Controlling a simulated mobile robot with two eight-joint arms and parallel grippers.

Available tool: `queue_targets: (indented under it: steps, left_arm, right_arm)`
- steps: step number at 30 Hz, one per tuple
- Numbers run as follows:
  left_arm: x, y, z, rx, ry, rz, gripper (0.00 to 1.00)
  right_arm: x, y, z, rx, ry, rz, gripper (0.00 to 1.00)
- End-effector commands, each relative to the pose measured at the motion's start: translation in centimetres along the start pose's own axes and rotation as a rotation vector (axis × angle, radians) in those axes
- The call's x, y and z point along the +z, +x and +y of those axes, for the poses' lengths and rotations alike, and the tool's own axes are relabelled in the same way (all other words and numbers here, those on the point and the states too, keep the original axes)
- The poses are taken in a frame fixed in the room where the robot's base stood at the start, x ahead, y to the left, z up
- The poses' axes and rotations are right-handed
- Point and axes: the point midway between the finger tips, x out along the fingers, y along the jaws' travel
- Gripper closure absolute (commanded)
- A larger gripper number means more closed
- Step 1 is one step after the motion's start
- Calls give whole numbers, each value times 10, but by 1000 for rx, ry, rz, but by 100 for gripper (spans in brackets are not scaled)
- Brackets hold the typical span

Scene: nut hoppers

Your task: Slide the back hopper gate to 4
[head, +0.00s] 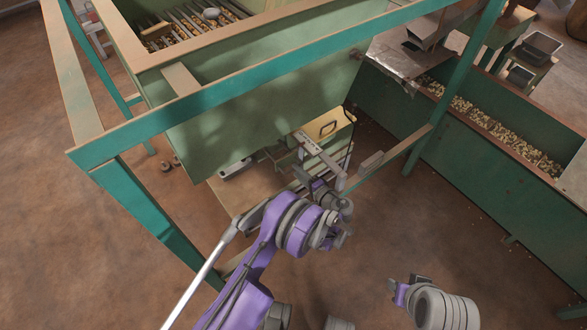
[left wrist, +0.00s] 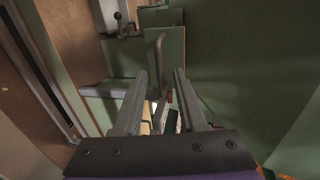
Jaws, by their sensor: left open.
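The green hopper (head: 260,100) stands in a teal frame in the head view. Below its near side are a cream panel with a dark handle slot (head: 328,128) and a grey slotted bar (head: 319,152). My left gripper (head: 322,172) is at this low hardware, partly hidden by its own wrist. In the left wrist view, the left gripper (left wrist: 160,76) is open. A bent grey rod (left wrist: 158,48) stands before a green plate (left wrist: 136,58) and runs down between the fingers, with no clear grip on it. I cannot read any scale numbers.
A teal frame leg (head: 150,220) and a frame rail (head: 385,155) lie close to my left arm. A long green trough (head: 480,165) of nuts is at the right. A lever with a dark knob (left wrist: 118,17) shows in the left wrist view. The brown floor in front is open.

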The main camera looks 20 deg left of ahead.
Motion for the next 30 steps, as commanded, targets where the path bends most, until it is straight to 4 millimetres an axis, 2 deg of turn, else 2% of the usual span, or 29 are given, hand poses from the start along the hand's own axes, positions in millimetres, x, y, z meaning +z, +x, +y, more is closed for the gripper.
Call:
queue_targets:
  steps: [1, 6, 17, 20, 24, 30]
  left_arm:
    - [1, 9, 0, 0, 0, -3, 59]
    - [0, 28, 0, 0, 0, -1, 59]
    - [0, 33, 0, 1, 0, 0, 59]
    - [0, 33, 0, 1, 0, 0, 73]
    - [0, 33, 0, 1, 0, 0, 98]
    - [0, 33, 0, 1, 0, 0, 100]
  right_arm:
    - [0, 1, 0, 0, 0, 0, 59]
    - [1, 1, 0, 0, 0, 0, 59]
    - [1, 2, 0, 0, 0, -1, 59]
    - [1, 2, 0, 0, 0, -1, 59]
    - [1, 2, 0, 0, 0, -1, 59]
    - [1, 2, 0, 0, 0, -1, 59]
